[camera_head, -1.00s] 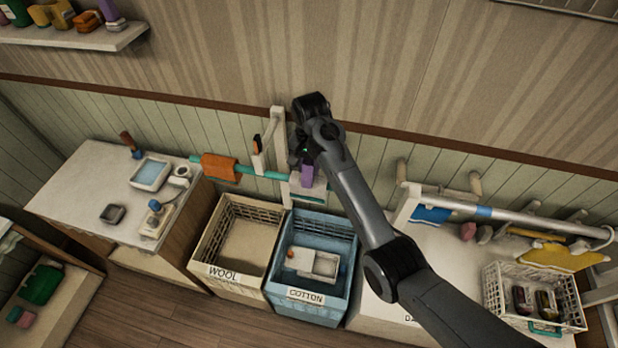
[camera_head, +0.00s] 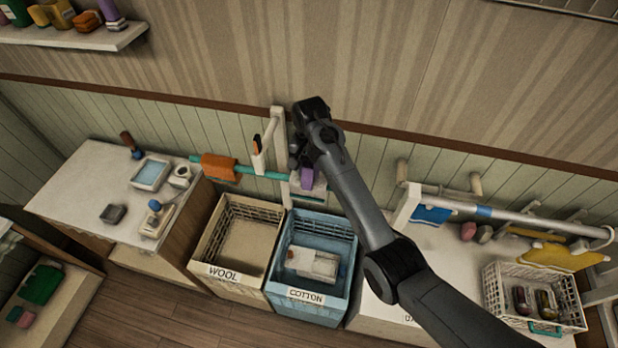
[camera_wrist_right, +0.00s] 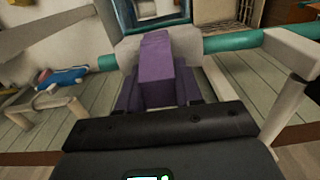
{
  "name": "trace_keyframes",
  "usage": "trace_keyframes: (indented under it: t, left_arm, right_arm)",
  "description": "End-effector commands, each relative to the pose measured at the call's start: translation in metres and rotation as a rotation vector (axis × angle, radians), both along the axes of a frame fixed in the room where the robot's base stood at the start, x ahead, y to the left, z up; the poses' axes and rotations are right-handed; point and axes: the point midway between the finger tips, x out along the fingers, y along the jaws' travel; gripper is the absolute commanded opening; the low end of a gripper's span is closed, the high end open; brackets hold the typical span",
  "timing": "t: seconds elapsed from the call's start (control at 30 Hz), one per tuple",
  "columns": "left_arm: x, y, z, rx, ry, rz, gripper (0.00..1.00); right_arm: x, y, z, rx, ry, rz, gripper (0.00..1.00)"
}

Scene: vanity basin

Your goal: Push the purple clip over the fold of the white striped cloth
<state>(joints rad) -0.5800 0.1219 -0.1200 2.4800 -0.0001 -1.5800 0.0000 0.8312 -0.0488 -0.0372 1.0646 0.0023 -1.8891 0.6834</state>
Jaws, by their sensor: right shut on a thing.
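The purple clip (camera_head: 308,178) is at the white striped cloth (camera_head: 316,190), which hangs on the teal rail below my right arm's end. My right gripper (camera_head: 301,162) is shut on the clip from above; the arm partly covers it. In the right wrist view the purple clip (camera_wrist_right: 155,62) stands between the fingers of the gripper (camera_wrist_right: 156,92), in front of the pale cloth (camera_wrist_right: 127,47) at the rail. The clip's far end is hidden, so I cannot tell how far it sits over the fold. My left gripper is not in view.
The teal rail (camera_head: 262,174) also carries an orange cloth (camera_head: 218,167) to the left. A white post (camera_head: 279,130) stands close beside my gripper. The WOOL basket (camera_head: 216,272) and blue COTTON basket (camera_head: 312,306) are below. A white counter (camera_head: 85,190) is at left.

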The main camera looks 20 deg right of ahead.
Motion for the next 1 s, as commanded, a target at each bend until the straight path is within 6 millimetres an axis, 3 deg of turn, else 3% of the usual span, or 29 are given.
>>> trace_keyframes:
  t: [1.0]
  left_arm:
    - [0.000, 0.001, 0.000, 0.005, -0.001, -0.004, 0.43]
  right_arm:
    - [0.000, 0.000, -0.013, -0.001, 0.001, 0.000, 0.00]
